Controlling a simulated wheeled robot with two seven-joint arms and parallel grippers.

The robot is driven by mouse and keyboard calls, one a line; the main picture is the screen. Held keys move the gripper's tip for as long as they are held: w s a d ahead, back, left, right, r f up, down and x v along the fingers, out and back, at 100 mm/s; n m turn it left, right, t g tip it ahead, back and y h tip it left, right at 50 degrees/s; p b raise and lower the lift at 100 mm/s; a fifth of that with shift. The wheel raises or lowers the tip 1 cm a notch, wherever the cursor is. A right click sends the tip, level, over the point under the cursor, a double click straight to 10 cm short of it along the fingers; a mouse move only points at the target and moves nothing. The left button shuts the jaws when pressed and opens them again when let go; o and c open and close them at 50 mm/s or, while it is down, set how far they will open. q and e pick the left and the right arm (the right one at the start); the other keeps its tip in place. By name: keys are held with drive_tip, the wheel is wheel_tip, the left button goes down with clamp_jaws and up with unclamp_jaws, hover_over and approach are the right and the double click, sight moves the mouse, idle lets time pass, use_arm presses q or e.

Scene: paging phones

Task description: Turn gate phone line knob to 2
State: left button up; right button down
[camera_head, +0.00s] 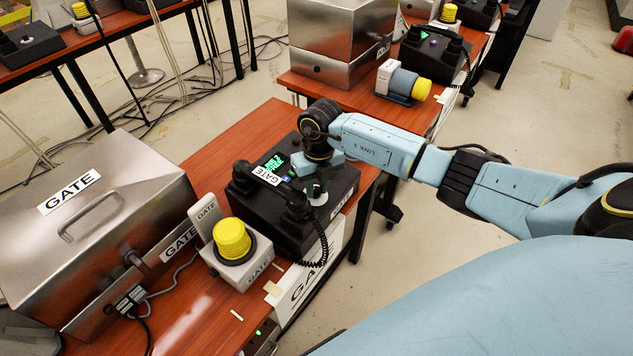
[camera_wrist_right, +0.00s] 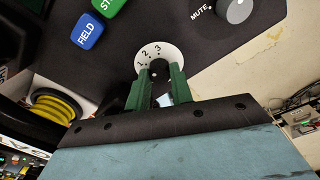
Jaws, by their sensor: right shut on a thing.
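The black gate phone (camera_head: 338,187) sits on the wooden table with its handset labelled GATE (camera_head: 267,178) lying along its left side. The line knob stands on the phone's top within a white dial (camera_wrist_right: 156,50) marked 1, 2, 3. My right gripper (camera_wrist_right: 160,78), with green fingers, is shut on the knob from above; it also shows over the phone in the head view (camera_head: 318,188). The fingers hide most of the knob, so its pointer setting cannot be told. My left gripper is out of view.
On the phone are a blue FIELD button (camera_wrist_right: 89,30), a green button (camera_wrist_right: 108,6) and a MUTE knob (camera_wrist_right: 238,10). A yellow-topped GATE box (camera_head: 232,240) and a metal GATE case (camera_head: 110,215) stand to the left. A second phone (camera_head: 435,52) stands on the table behind.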

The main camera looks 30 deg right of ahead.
drive_tip(key=shift+r+m+p, duration=0.1)
drive_tip(key=shift+m+p, duration=0.35)
drive_tip(key=shift+m, duration=0.55)
drive_tip(key=shift+d+m, duration=0.1)
drive_tip(key=shift+m, duration=0.3)
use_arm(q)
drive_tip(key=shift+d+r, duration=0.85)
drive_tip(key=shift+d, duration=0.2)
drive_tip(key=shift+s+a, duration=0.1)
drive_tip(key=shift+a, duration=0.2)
use_arm(e)
drive_tip(key=c, duration=1.2)
unclamp_jaws()
drive_tip(key=shift+c, duration=0.2)
use_arm(q)
drive_tip(key=shift+p, duration=0.3)
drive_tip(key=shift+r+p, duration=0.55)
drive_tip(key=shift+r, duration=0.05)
use_arm(e)
wheel_tip(320, 180, up, 13)
drive_tip(key=d, duration=0.1)
drive_tip(key=shift+w+y, duration=0.1)
drive_tip(key=shift+y, duration=0.2)
